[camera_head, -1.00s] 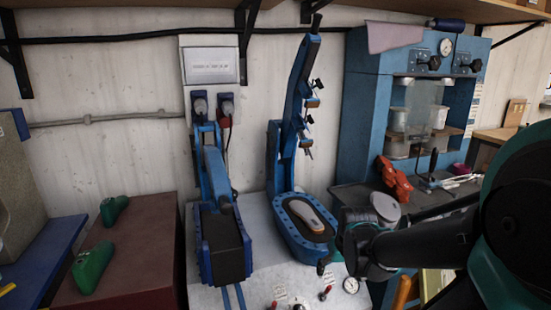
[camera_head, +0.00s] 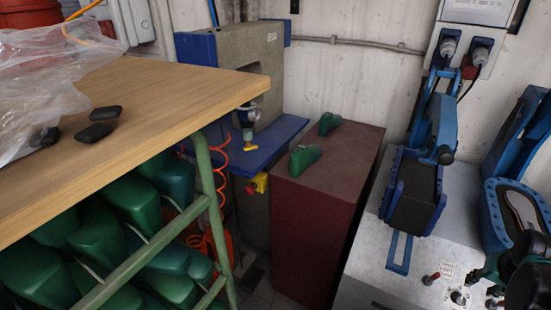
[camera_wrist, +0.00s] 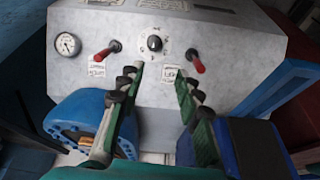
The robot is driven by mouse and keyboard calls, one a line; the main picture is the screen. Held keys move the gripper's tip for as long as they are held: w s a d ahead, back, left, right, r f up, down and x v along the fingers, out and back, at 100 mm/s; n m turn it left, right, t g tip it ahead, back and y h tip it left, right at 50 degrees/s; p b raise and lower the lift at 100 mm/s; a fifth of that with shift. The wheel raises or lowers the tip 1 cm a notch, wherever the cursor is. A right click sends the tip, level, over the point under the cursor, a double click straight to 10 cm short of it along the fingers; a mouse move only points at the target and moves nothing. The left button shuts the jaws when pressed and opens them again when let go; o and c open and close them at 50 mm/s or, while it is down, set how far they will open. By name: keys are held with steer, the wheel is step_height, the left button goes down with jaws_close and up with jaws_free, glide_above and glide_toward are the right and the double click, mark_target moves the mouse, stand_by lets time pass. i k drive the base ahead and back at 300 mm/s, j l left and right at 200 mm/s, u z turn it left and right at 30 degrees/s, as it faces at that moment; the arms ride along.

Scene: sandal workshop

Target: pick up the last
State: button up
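Two green shoe lasts rest apart on a dark red box: a nearer one (camera_head: 305,158) and a farther one (camera_head: 329,123). More green lasts (camera_head: 135,200) are piled on the rack under the wooden table; I cannot tell which one the task means. My gripper (camera_wrist: 160,75) is open in the wrist view, with nothing between its fingers. It is above the grey machine's front panel, away from the lasts. In the head view only part of my arm and gripper shows at the lower right edge. No last shows in the wrist view.
The red box (camera_head: 325,215) stands between the blue-shelved press (camera_head: 260,140) and the grey machine (camera_head: 375,262). The wooden table (camera_head: 170,90) holds a plastic bag (camera_head: 50,80) and dark pieces. The machine carries red levers (camera_wrist: 195,65) and a gauge (camera_wrist: 68,44). The box top has free room.

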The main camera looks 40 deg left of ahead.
mark_target(302, 157)
steer(key=u, duration=1.35)
steer(key=z, duration=1.7)
steer(key=u, duration=1.7)
steer(key=j, duration=0.1)
